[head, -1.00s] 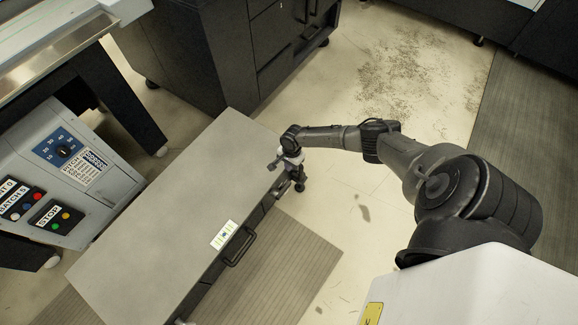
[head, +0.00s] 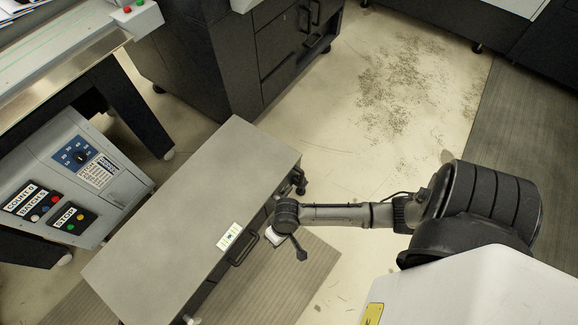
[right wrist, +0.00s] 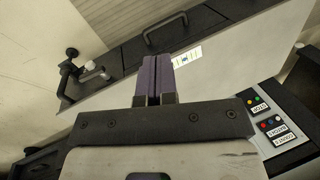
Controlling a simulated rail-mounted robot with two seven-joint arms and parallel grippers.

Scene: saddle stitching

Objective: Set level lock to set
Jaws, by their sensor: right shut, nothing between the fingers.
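No part is legibly marked as the level lock. A dark lever-like fitting with a pale knob (right wrist: 95,73) sits at the end of the grey-topped cabinet in the right wrist view; it shows as a dark piece (head: 300,183) at the cabinet's far right corner in the head view. I cannot read its setting. My right gripper (right wrist: 162,62) has its purple fingers together and empty, apart from the fitting, over the cabinet. In the head view my right wrist hangs beside the cabinet's front and hides its fingertips. My left gripper is not in view.
The grey cabinet (head: 190,215) has a front handle (head: 243,247) and a small white label (head: 229,236). A control box (head: 75,170) with a blue dial and coloured buttons stands at left. Dark cabinets (head: 225,60) stand behind. Floor at right is clear.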

